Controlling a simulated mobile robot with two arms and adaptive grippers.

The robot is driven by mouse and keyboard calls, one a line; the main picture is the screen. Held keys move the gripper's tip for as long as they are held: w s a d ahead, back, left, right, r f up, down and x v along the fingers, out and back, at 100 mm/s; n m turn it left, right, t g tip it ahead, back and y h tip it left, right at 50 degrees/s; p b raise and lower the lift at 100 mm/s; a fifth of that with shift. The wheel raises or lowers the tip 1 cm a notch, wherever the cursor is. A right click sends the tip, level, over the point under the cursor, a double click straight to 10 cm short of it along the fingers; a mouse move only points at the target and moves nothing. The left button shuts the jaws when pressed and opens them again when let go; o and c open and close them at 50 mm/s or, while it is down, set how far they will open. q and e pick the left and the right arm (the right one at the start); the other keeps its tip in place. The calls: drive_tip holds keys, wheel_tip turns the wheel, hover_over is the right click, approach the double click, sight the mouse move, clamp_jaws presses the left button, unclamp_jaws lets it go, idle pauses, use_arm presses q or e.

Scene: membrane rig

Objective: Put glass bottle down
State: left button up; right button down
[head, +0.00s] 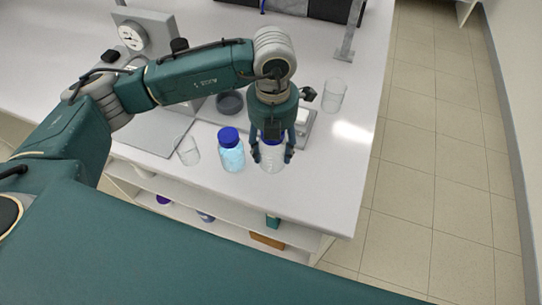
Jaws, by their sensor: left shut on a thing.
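A clear glass bottle (271,160) is upright at the front right of the white bench (341,186). My left gripper (272,150) comes down from above and is shut on it, with fingers on either side of its upper part. The gripper hides the bottle's top. The bottle's base is at or just above the bench top; I cannot tell whether it touches. My right gripper is not in view.
A blue-capped bottle with light blue liquid (231,155) stands just left of the held bottle. Empty beakers stand at the left (187,150) and at the back right (333,96). A dark round dish (230,103) lies behind. The bench's right side is clear.

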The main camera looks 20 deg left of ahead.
sight(273, 163)
use_arm(q)
wheel_tip(273, 163, down, 3)
drive_tip(key=shift+r+p, duration=0.1)
drive_tip(key=shift+p, duration=0.2)
wheel_tip(273, 163, down, 4)
drive_tip(key=shift+r+p, duration=0.2)
drive_tip(key=shift+p, duration=0.45)
drive_tip(key=shift+f, duration=0.25)
drive_tip(key=shift+f, duration=0.1)
drive_tip(key=shift+f, duration=0.1)
drive_tip(key=o, duration=1.3)
